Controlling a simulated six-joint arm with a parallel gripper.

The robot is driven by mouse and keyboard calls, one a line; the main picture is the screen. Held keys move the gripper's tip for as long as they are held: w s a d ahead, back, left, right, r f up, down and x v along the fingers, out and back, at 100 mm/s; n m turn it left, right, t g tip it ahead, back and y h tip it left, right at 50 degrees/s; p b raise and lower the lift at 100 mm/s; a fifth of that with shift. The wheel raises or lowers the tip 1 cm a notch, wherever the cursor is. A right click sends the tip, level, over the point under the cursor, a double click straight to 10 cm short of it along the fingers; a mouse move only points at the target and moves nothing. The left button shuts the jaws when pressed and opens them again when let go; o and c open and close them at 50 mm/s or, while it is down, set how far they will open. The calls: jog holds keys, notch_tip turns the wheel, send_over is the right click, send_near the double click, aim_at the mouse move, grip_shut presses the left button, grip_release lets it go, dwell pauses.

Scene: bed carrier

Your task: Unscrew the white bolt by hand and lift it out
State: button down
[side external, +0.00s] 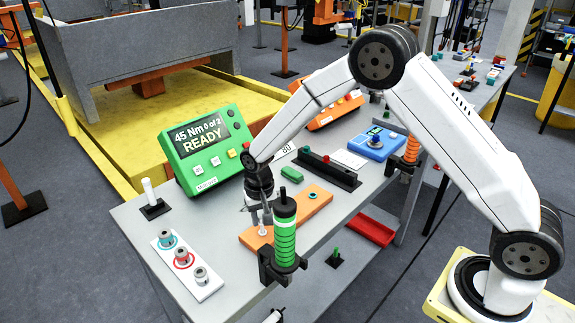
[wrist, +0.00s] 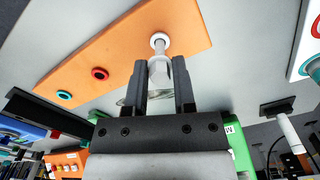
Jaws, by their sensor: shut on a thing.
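The white bolt (wrist: 157,66) is between the two fingers of my gripper (wrist: 160,80) in the wrist view. My gripper is shut on its head. A short length of shank shows between the head and a white ring (wrist: 160,38) at one end of the orange plate (wrist: 125,52). The shank seems to meet the ring; how deep its tip sits is hidden. In the side view my gripper (side external: 261,217) points down over the near left end of the orange plate (side external: 290,217). The fingers partly hide the bolt there.
A green striped tool (side external: 285,238) stands in a black holder close in front of my gripper. A white rack (side external: 188,268) with ringed places is at the left. A green display box (side external: 207,145) reads "45 Nm 0 of 2 READY". A black rail (side external: 325,170) lies behind the plate.

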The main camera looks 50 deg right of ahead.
jog(key=shift+c, duration=1.8)
grip_release()
jog(key=shift+r, duration=0.15)
jog(key=shift+r, duration=2.35)
